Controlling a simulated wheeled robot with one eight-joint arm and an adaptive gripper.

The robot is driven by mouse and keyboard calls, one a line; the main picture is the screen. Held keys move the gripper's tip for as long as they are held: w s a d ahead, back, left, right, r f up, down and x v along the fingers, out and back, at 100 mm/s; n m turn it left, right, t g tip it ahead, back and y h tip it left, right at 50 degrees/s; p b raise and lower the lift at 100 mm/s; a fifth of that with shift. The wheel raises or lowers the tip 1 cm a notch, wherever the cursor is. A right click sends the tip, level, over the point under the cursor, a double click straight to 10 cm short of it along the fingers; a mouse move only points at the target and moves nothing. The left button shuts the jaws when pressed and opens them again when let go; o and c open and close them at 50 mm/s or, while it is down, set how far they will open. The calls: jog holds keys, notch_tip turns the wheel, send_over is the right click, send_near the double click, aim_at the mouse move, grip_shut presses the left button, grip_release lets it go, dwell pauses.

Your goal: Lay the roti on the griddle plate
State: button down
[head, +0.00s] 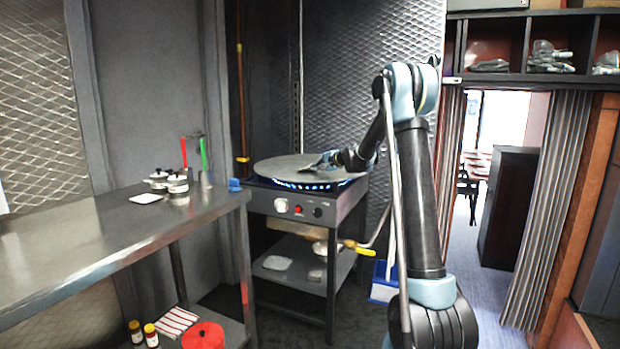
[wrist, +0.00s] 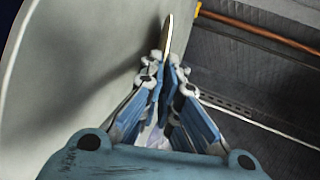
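The griddle plate (head: 285,168) is a large grey disc on a stove with blue flames under it. In the wrist view its surface (wrist: 85,70) fills the left side. My gripper (head: 322,163) is over the right part of the plate, low and close to its surface. In the wrist view the fingertips of my gripper (wrist: 166,62) come together on a thin tan piece, which looks like the roti (wrist: 167,33) seen edge-on. Only a narrow strip of the roti shows; I cannot make it out in the head view. I cannot tell whether it touches the plate.
A steel table (head: 100,235) stands at the left with small pots (head: 177,183), a white square item (head: 146,198) and red and green handled tools. The stove front (head: 300,208) has knobs. A mesh wall (head: 375,70) rises behind the plate. A curtained doorway is at the right.

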jog(key=c, duration=2)
grip_release()
jog(key=shift+o, duration=0.2)
jog(key=shift+v, duration=4)
